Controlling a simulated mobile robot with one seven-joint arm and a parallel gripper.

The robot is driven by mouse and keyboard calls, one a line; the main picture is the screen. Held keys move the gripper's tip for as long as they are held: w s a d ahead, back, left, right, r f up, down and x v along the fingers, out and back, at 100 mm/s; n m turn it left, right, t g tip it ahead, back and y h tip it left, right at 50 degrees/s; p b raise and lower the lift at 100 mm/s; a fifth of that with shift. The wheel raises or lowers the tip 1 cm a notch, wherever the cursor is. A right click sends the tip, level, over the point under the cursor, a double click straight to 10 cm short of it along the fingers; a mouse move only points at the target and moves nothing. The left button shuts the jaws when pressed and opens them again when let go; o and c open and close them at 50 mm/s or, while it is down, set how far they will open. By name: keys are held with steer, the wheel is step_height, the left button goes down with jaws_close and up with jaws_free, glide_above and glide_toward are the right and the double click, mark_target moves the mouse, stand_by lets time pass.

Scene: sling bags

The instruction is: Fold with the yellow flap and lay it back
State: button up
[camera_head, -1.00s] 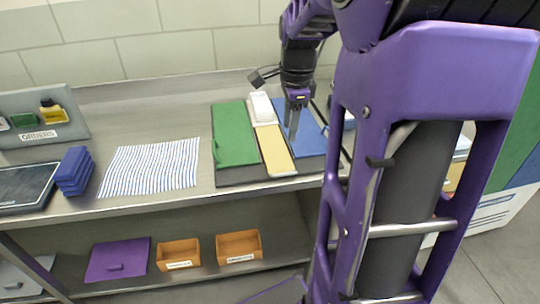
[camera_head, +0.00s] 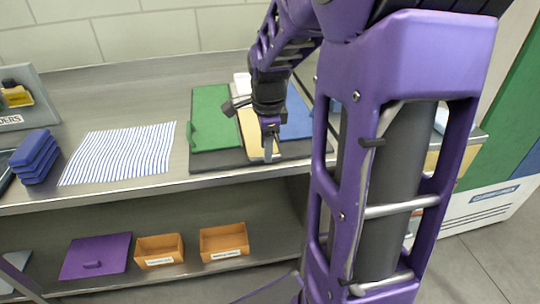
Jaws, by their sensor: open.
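A flat piece with a green panel (camera_head: 210,115), a yellow flap (camera_head: 247,135) and a blue panel (camera_head: 297,115) lies on a dark grey base (camera_head: 215,162) on the steel counter. The yellow flap lies between the green and blue panels. A white piece (camera_head: 242,80) shows at its far end. My gripper (camera_head: 268,155) points down over the near end of the yellow flap, at its right side. The jaws are open; I cannot tell whether they touch the flap. My wrist hides part of the yellow and blue panels.
A striped cloth (camera_head: 118,155) lies on the counter to the left, beside stacked blue pieces (camera_head: 35,155). Two orange bins (camera_head: 224,242) and a purple panel (camera_head: 95,256) rest on the shelf below. Bare counter (camera_head: 180,92) lies behind the cloth.

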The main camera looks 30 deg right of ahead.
steer(key=shift+w+f+b, duration=0.1)
steer(key=shift+f+b, duration=0.25)
steer(key=shift+f, duration=0.4)
jaws_close()
stand_by(1.0)
